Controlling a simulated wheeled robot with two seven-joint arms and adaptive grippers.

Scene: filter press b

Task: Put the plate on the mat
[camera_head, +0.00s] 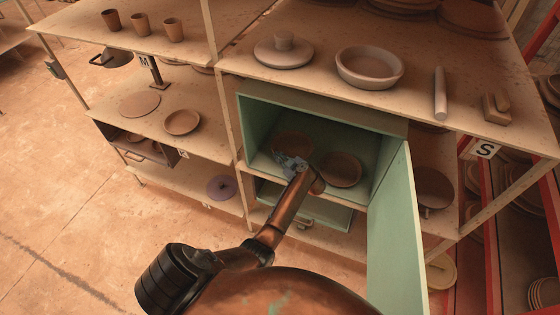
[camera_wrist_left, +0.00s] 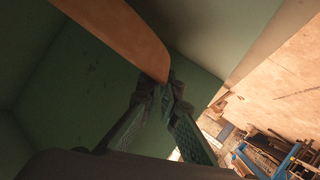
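The open green cabinet (camera_head: 262,108) holds two round brown dishes. One brown plate (camera_head: 295,141) is at the back left, its near edge at my left gripper (camera_head: 284,158). A second brown plate (camera_head: 341,169) lies to the right of the gripper, partly behind my arm. In the left wrist view, the fingers of my left gripper (camera_wrist_left: 168,92) close together at the rim of a brown plate (camera_wrist_left: 115,28), which appears pinched between them. I cannot tell for sure which round piece is the mat; a flat purple disc (camera_head: 221,187) lies on the lower left shelf. My right gripper is not in view.
The cabinet door (camera_head: 397,235) stands open on the right. The tabletop above carries a lidded dish (camera_head: 283,52), a wide bowl (camera_head: 369,67) and a roller (camera_head: 440,93). A flat round board (camera_head: 139,104) and a plate (camera_head: 182,122) lie on the left shelf.

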